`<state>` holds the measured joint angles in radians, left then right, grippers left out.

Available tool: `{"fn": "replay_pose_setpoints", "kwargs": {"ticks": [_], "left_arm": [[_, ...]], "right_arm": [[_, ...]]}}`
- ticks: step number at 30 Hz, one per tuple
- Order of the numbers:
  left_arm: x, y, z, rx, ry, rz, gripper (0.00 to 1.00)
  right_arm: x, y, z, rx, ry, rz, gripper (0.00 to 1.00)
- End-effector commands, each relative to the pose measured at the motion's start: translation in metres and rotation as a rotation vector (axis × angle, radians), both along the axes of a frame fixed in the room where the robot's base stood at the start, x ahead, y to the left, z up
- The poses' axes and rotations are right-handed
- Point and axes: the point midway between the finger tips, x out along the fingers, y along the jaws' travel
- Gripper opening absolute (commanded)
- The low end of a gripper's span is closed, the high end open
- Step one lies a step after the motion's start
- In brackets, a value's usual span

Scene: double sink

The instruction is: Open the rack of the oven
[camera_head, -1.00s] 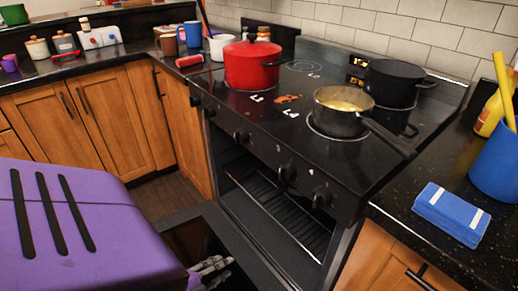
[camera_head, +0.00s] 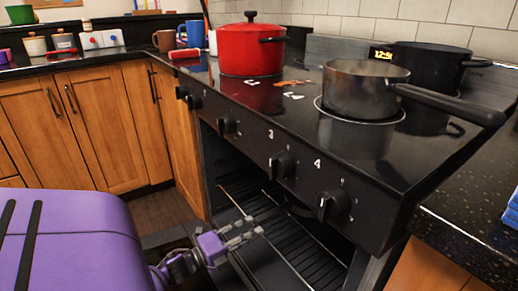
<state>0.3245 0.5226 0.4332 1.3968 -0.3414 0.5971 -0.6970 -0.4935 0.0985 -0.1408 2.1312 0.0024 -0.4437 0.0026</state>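The black oven (camera_head: 262,140) has its door (camera_head: 160,239) lowered open at the front, mostly hidden behind my body and arm. A dark wire rack (camera_head: 305,248) lies inside the cavity, with its bars visible below the control panel. My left gripper (camera_head: 256,225), purple with grey fingers, is at the oven opening near the front left part of the rack. Its fingers appear apart with nothing between them. I cannot tell whether they touch the rack. My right gripper is not in view.
A red pot (camera_head: 250,52), a grey saucepan (camera_head: 362,90) and a black pot (camera_head: 430,66) stand on the cooktop. Knobs (camera_head: 333,205) stick out above the opening. Wooden cabinets (camera_head: 85,125) are left, a dark counter (camera_head: 475,215) right.

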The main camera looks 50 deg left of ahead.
Motion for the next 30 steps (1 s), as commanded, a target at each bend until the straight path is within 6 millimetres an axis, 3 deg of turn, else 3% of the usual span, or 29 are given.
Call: {"fn": "replay_pose_setpoints", "kwargs": {"ticks": [6,17,23,30], "left_arm": [[0.027,-0.002,-0.002,-0.002,0.002,0.0,0.28],[0.033,-0.003,-0.001,-0.002,0.002,0.001,0.28],[0.032,-0.003,-0.001,-0.002,0.002,0.001,0.02],[0.032,-0.003,-0.001,-0.003,0.003,0.001,0.0]], "right_arm": [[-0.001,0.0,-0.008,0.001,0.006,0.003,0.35],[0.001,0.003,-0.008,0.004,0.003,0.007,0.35],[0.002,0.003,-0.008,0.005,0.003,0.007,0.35],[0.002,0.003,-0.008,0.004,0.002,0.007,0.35]]}}
